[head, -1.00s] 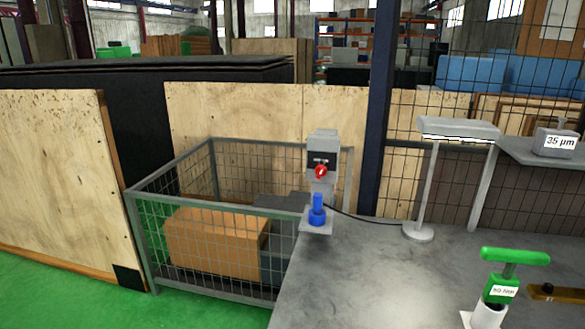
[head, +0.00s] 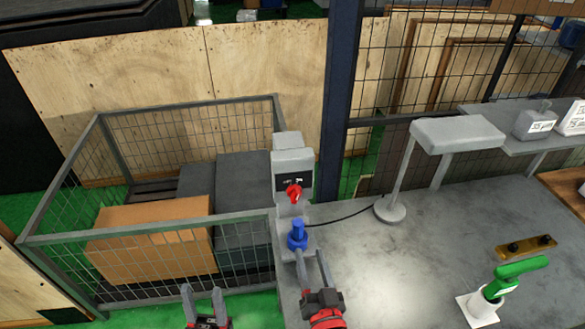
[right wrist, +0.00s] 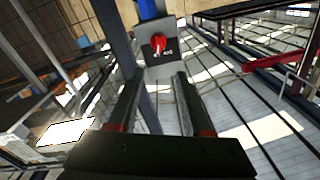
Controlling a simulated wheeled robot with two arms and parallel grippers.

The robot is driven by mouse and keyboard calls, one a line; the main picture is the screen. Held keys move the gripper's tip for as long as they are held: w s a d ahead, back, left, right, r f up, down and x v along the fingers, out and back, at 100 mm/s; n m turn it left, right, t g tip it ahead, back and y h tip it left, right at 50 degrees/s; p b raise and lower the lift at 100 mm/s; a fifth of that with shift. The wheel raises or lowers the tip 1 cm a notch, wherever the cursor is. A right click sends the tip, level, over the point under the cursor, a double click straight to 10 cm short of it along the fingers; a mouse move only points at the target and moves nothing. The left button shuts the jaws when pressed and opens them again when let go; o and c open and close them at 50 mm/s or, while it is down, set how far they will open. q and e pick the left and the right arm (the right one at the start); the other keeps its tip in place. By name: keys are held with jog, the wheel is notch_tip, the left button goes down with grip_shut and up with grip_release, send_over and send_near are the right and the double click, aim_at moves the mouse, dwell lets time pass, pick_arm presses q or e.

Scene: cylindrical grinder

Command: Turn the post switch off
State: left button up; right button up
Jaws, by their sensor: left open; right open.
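The post switch is a grey box (head: 291,165) with a dark face plate and a red knob (head: 293,193), on a post at the table's left edge. A blue upright piece (head: 297,234) stands just below it. My right gripper (head: 311,254) is open and empty, below the knob in the head view, its fingers near the blue piece. In the right wrist view the red knob (right wrist: 157,45) faces me beyond the open fingers (right wrist: 158,82), apart from them. My left gripper (head: 203,293) is open and empty at the bottom, left of the table. The knob's exact setting is too small to read.
A mesh cage (head: 55,240) with a cardboard box (head: 150,240) stands left of the switch. A lamp (head: 390,208) with a cable, a green-handled tool (head: 510,275) and a brown block (head: 526,247) are on the grey table (head: 420,260). Its middle is clear.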

jog(key=b, duration=0.5)
send_near(296, 200)
jog(key=p+x, duration=0.3)
jog(key=x, duration=0.4)
jog(key=shift+w+r, duration=0.15)
jog(key=shift+w, duration=0.1)
jog(key=shift+w+a, duration=0.2)
jog(key=shift+w, duration=0.5)
grip_shut()
